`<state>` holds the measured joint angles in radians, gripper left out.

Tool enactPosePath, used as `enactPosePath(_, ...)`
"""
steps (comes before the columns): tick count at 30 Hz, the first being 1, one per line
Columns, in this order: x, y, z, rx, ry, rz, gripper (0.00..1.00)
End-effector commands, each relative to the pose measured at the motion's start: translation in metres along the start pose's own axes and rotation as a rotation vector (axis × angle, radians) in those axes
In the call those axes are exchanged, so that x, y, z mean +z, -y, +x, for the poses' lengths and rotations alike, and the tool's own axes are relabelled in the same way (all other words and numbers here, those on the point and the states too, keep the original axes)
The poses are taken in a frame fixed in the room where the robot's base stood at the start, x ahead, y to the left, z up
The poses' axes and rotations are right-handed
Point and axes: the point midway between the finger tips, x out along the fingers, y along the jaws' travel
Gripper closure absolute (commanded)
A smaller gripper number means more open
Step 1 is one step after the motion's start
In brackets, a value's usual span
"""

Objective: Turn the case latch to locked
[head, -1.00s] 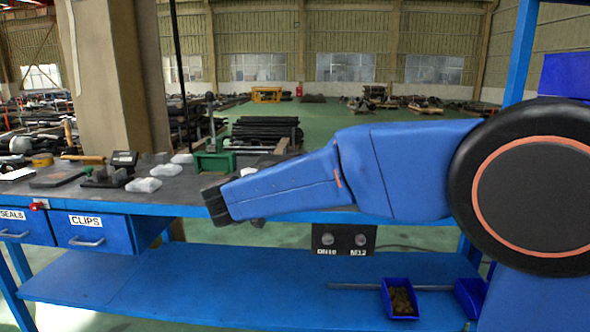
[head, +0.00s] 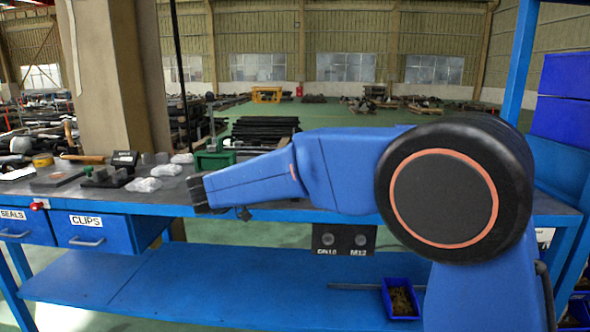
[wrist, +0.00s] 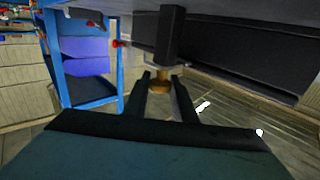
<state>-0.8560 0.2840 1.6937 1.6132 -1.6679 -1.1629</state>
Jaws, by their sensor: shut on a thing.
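In the wrist view my gripper (wrist: 162,86) has its two dark fingers on either side of a small brass-coloured piece (wrist: 160,86) and is shut on it. The piece sits at the end of a dark upright block (wrist: 170,38), and it looks like the case latch. Behind the block runs a long black body (wrist: 235,52), which seems to be the case. Whether the latch stands at locked cannot be read. In the head view my blue arm reaches left over the bench and hides the latch and most of the gripper.
The grey bench (head: 75,187) carries a green vise (head: 214,157), white packets (head: 143,184) and a hammer (head: 82,157) at left. Labelled drawers (head: 90,233) hang below. A blue bin (head: 401,298) stands on the lower shelf (head: 200,285). A blue rack (wrist: 65,60) shows in the wrist view.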

Motion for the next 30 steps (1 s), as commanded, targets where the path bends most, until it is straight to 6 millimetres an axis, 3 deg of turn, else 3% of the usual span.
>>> enactPosePath(1,-0.003,0.0,0.001,-0.001,-0.002,0.004,0.98)
enactPosePath(2,-0.003,0.0,0.001,-0.001,-0.002,0.004,0.71)
enactPosePath(4,-0.002,0.0,0.001,-0.001,-0.002,0.003,0.57)
enactPosePath(17,-0.001,0.001,-0.009,-0.003,-0.001,0.001,0.57)
enactPosePath(30,-0.001,0.001,-0.09,-0.005,-0.001,0.001,0.57)
